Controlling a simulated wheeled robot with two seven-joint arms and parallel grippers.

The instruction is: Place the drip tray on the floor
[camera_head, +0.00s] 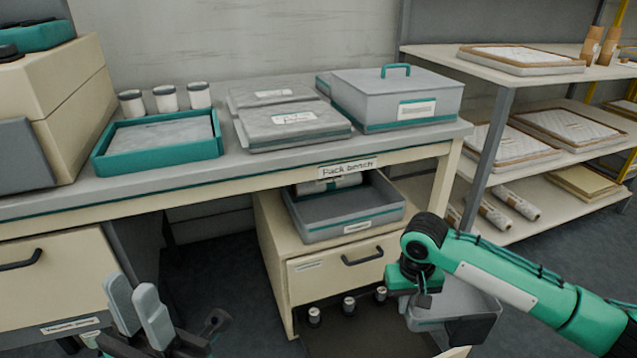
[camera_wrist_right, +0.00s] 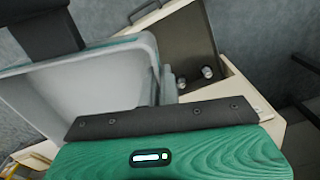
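A small grey tray (camera_head: 455,303) with a teal rim, apparently the drip tray, hangs below my right arm at the lower right. In the right wrist view the tray (camera_wrist_right: 95,95) fills the left side, tilted. My right gripper (camera_head: 422,300) is at its left wall; the fingers are mostly hidden, but it appears shut on that wall. The tray is in the air, in front of the drawer unit. My left gripper (camera_head: 131,288) is empty at the lower left, its pale fingers pointing up and apart.
The pack bench (camera_head: 260,165) holds a teal tray (camera_head: 158,140), grey pads and a lidded box (camera_head: 395,97). Dark floor (camera_head: 225,280) shows left of the unit.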

